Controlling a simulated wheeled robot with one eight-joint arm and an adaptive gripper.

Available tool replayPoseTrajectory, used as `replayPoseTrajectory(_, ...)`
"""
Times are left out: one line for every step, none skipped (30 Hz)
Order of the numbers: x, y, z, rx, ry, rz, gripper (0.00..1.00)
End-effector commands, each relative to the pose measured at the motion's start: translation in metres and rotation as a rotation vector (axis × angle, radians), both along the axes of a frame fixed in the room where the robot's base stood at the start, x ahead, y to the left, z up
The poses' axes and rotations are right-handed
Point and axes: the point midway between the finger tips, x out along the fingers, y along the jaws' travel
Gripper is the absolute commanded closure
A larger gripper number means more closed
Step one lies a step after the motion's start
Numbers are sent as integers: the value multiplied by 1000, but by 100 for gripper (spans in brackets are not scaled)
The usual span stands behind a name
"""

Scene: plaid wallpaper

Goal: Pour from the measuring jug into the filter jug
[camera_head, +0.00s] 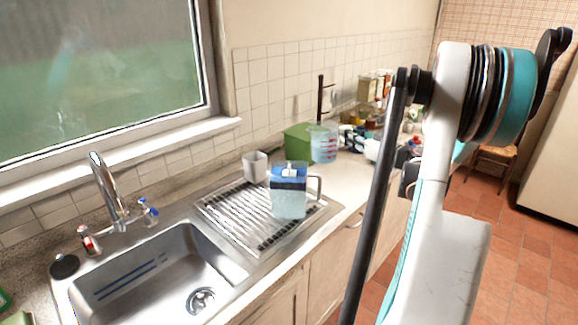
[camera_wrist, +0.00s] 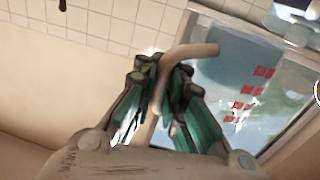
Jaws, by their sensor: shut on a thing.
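The measuring jug (camera_head: 323,146) is clear and bluish with red marks. In the head view it looks about upright, above the counter behind the draining board. The wrist view shows its marked side (camera_wrist: 225,65) and its pale handle (camera_wrist: 190,51). My gripper (camera_head: 348,137) is at the jug's right side, partly hidden by my arm. In the wrist view my gripper's fingers (camera_wrist: 160,85) are shut around the handle. The filter jug (camera_head: 289,197), clear with a blue upper part and a handle on the right, stands on the draining board, nearer and left of the measuring jug. Any contents of the measuring jug are unclear.
A white cup (camera_head: 255,164) stands left of the filter jug. A green box (camera_head: 298,138) is behind, near the wall. The sink (camera_head: 165,278) and tap (camera_head: 107,190) lie to the left. Several jars and packets (camera_head: 376,88) crowd the far counter. A dark upright stand (camera_head: 320,97) rises behind the measuring jug.

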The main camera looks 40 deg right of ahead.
Motion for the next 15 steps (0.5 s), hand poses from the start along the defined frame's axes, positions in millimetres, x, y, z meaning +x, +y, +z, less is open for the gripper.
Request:
replayPoseTrajectory(1,2,8,-16,9,3,100)
replayPoseTrajectory(1,2,10,-28,14,6,100)
replayPoseTrajectory(2,4,13,-46,23,8,100)
replayPoseTrajectory(3,5,16,-60,30,7,100)
replayPoseTrajectory(3,6,19,-75,37,9,100)
replayPoseTrajectory(4,7,23,-97,49,10,100)
replayPoseTrajectory(5,8,27,-115,57,10,100)
replayPoseTrajectory(6,10,26,-132,66,11,100)
replayPoseTrajectory(7,12,27,-156,79,12,100)
replayPoseTrajectory(8,14,28,-174,86,11,100)
replayPoseTrajectory(9,15,29,-190,95,12,100)
replayPoseTrajectory(10,17,30,-214,108,13,100)
replayPoseTrajectory(11,19,32,-230,116,14,100)
replayPoseTrajectory(12,21,33,-249,125,14,100)
replayPoseTrajectory(13,23,36,-272,138,14,100)
